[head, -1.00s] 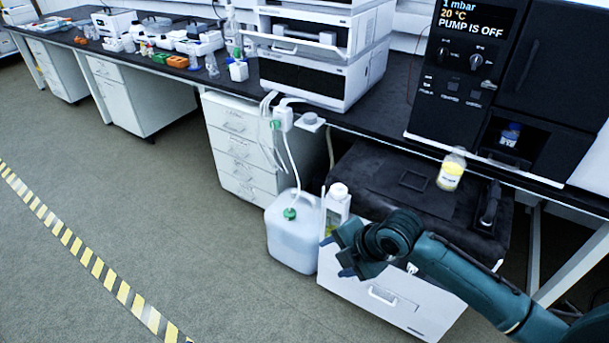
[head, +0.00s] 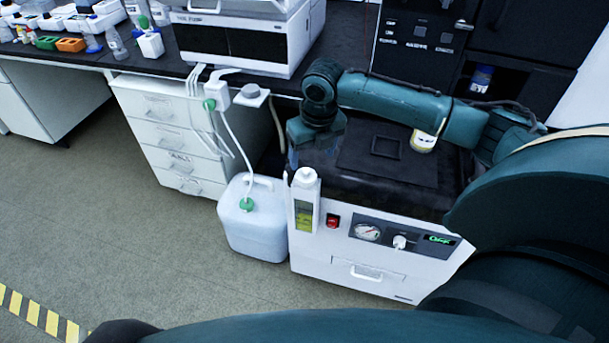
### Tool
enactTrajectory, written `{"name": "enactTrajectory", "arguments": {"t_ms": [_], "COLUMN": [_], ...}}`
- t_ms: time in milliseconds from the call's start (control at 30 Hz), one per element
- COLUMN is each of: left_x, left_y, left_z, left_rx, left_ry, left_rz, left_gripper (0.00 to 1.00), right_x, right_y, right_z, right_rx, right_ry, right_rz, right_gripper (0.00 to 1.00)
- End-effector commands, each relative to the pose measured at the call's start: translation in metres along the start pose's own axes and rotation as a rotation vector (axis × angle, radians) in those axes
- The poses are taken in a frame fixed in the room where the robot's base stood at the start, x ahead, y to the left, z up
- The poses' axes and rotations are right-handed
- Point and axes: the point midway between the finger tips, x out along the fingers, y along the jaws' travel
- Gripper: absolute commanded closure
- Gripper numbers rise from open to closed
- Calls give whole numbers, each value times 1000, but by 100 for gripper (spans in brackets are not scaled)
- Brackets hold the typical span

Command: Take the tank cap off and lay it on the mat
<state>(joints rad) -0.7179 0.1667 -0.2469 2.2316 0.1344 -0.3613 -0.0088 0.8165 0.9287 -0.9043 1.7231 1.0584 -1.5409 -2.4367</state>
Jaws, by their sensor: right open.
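A white cap (head: 305,175) sits upright on the narrow white tank (head: 304,207), which has a yellow-green window, at the front left of the white pump unit. A flat dark mat (head: 408,172) with a square outline lies on the unit's black top. My right gripper (head: 296,158) is open and points down just behind and above the cap, apart from it as far as I can tell. Its fingers are dark and hard to make out. My left gripper is not in view.
A yellow-labelled bottle (head: 424,140) stands on the black top, partly behind my right arm. A white canister (head: 252,222) with a green cap and tube stands left of the pump unit (head: 375,272). A drawer cabinet (head: 165,130) is behind it.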

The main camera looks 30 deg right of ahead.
Motion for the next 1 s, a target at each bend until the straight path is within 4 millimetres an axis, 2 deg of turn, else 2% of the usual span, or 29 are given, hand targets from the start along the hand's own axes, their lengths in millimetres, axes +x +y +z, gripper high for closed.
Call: {"name": "enactTrajectory", "arguments": {"t_ms": [33,267,567,867,1000], "left_x": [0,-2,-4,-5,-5], "left_y": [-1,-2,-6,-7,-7], "left_z": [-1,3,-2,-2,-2], "left_rx": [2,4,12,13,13], "left_ry": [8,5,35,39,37], "left_rz": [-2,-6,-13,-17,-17], "left_gripper": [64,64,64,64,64], "right_x": [8,24,65,69,69], "right_y": [1,2,6,6,6], "right_z": [0,1,4,4,4], "right_rx": [0,1,1,1,1], "right_ry": [1,-1,-1,-3,-3], "right_rz": [2,1,1,0,0], "right_gripper": [29,29,29,29,40]}}
